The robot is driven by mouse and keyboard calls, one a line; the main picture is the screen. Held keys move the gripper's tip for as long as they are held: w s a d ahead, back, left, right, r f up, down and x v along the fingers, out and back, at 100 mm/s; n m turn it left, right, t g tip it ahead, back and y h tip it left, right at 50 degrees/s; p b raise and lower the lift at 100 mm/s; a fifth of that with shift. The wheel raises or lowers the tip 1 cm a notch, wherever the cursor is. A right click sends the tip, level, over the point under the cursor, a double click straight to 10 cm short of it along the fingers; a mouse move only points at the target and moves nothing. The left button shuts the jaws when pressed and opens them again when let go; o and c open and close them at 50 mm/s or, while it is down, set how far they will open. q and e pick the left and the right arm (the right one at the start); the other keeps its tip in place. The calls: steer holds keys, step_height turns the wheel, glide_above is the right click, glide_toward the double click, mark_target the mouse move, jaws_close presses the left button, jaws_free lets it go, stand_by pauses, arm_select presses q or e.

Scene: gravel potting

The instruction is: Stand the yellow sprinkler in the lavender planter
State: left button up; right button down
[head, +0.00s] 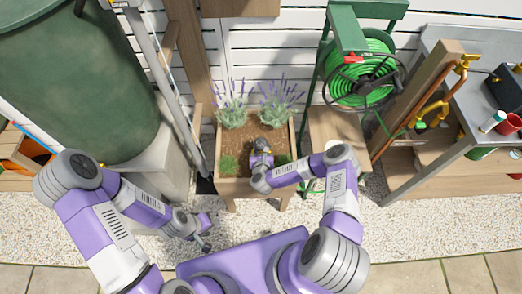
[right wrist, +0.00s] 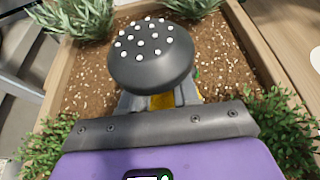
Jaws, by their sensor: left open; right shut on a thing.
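The lavender planter (head: 232,187) is a wooden box of brown soil, with two lavender plants at the back and low green plants at the front corners. My right gripper (head: 261,157) is over its front middle, shut on the yellow sprinkler. The sprinkler (right wrist: 150,55) has a round dark head with white dots; a bit of its yellow body shows between the fingers in the right wrist view. The head faces up and seems roughly upright. Its lower end is hidden, so I cannot tell whether it touches the soil. My left gripper (head: 204,234) is open and empty, low over the gravel left of the planter.
A large green barrel (head: 80,80) stands on a block at the left. A green hose reel (head: 362,70) stands right of the planter. A grey-topped bench (head: 462,120) with pipes and cups is at the far right. Pale gravel lies in front.

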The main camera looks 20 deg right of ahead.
steer(key=shift+f, duration=0.15)
steer(key=c, duration=0.8)
jaws_free()
